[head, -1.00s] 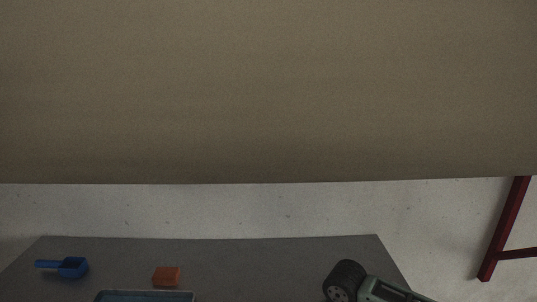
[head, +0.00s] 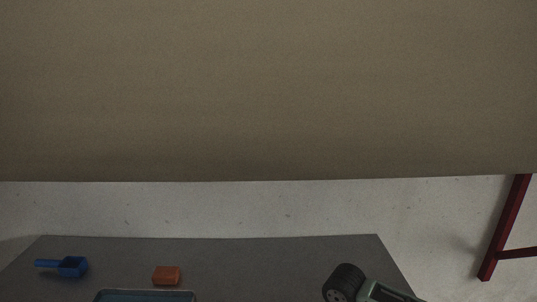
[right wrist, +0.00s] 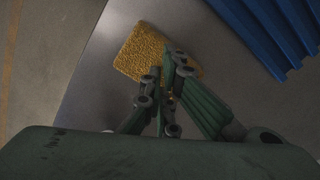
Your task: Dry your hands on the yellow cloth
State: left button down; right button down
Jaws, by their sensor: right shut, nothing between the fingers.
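The yellow cloth (right wrist: 139,50) lies flat on a grey surface in the right wrist view. It is a textured, roughly square piece. My right gripper (right wrist: 170,68) is shut and empty, with its fingertips over the cloth's right part and hiding some of it. I cannot tell whether the fingertips touch the cloth. The cloth does not show in the head view, where only a piece of my right arm (head: 343,283) appears at the bottom. My left gripper is in neither view.
A blue scoop (head: 72,267), an orange block (head: 166,275) and a tray rim (head: 145,293) are on the grey table (head: 250,262). A red frame (head: 505,228) stands at right. A blue ribbed object (right wrist: 268,30) is right of the cloth.

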jog(key=shift+f, duration=0.25)
jog(key=shift+p, duration=0.45)
dwell(0.7)
jog(key=shift+s+f, duration=0.1)
jog(key=shift+f, duration=0.05)
dwell(2.1)
notch_tip(320, 180, up, 7)
jog(key=p, duration=1)
jog(key=shift+r, duration=0.2)
jog(key=shift+f, duration=0.1)
